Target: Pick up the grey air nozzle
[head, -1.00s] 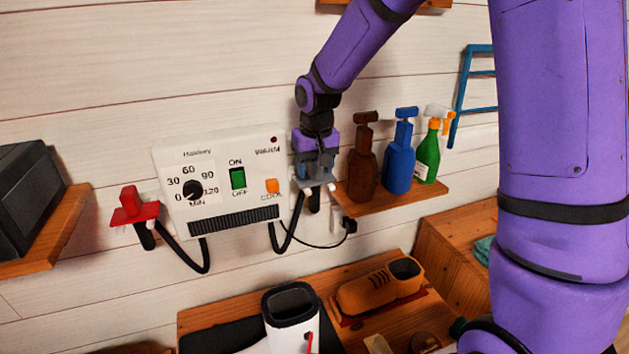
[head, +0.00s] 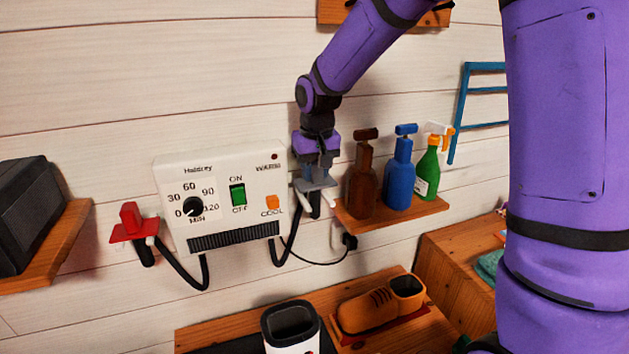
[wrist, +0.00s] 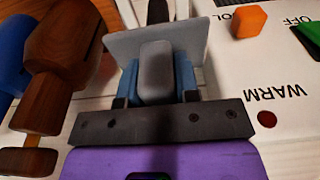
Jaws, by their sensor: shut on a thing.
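The grey air nozzle (head: 318,184) is at the right side of a white wall-mounted dryer unit (head: 222,195). It has a wide flat grey plate and a rounded grey grip. My gripper (head: 318,170) is above it, pointing down, and shut on it. In the wrist view the grey grip of the nozzle (wrist: 157,62) sits between the two bluish fingers of my gripper (wrist: 158,80), with its plate beyond them. A short black part shows below the nozzle in the head view. I cannot tell whether the nozzle touches its holder.
A red nozzle (head: 132,222) is at the unit's left. Brown (head: 361,180), blue (head: 398,172) and green (head: 428,170) bottles stand on a wooden shelf (head: 425,209) close to my gripper's right. A dark box (head: 30,210) is far left. An orange shoe (head: 368,311) lies below.

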